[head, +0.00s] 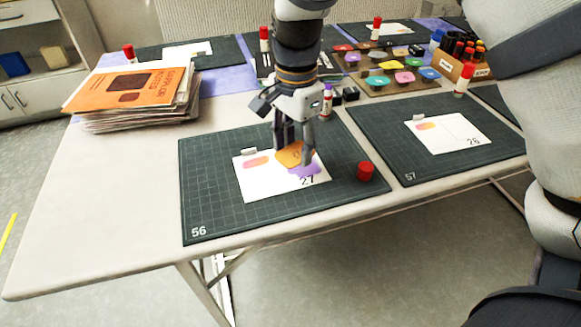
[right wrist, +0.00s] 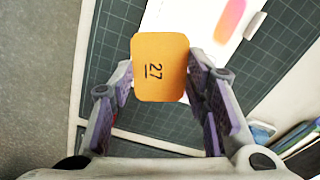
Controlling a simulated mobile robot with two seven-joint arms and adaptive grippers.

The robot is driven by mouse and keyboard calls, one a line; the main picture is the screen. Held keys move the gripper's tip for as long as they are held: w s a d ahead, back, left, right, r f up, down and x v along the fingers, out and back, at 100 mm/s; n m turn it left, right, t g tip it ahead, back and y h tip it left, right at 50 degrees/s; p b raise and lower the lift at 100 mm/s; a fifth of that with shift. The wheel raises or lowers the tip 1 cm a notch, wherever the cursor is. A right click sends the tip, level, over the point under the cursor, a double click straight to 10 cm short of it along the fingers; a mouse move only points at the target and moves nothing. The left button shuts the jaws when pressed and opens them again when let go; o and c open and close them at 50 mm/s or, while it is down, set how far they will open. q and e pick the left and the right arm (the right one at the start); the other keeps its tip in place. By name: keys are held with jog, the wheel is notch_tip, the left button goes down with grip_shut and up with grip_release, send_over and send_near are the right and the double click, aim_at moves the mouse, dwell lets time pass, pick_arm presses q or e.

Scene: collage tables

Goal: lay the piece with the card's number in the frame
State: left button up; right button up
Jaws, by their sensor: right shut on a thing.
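My right gripper (head: 295,147) is shut on an orange piece (head: 288,155). In the right wrist view the piece (right wrist: 160,66) is a rounded rectangle marked with an underlined 27, held between the purple-padded fingers. It is over the white card (head: 254,184) numbered 27 on the dark green mat 56 (head: 215,207). The card shows a pink-orange printed patch (head: 256,161) and a purple patch (head: 305,170). Whether the piece touches the card is unclear. The frame on the card is not clearly seen; the gripper and piece hide part of the card. My left gripper is out of view.
A red cap (head: 366,171) stands on mat 56, right of the card. Mat 57 (head: 384,148) to the right bears a card numbered 26 (head: 450,133). A paper stack (head: 137,92) lies at the back left. Coloured pieces on a board (head: 375,70) stand behind.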

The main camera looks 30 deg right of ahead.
aim_at(298, 151)
jog(key=w+d+m, duration=0.1)
jog(key=m, duration=0.1)
jog(key=w+d+m, duration=0.2)
jog(key=m, duration=0.1)
jog(key=shift+r+m, duration=0.3)
jog(key=shift+w+f+m, duration=0.1)
jog(key=shift+w+m, duration=0.05)
jog(key=shift+m, duration=0.15)
jog(key=shift+c, duration=0.2)
jog(key=shift+o, duration=0.2)
jog(key=shift+f+b, duration=0.9)
jog(key=shift+f, duration=2.15)
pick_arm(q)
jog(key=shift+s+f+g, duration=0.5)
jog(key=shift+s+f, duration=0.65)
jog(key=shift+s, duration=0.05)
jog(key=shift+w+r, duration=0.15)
pick_arm(e)
jog(key=shift+r, duration=0.1)
jog(key=shift+c, duration=0.2)
jog(key=shift+o, duration=0.2)
jog(key=o, duration=0.8)
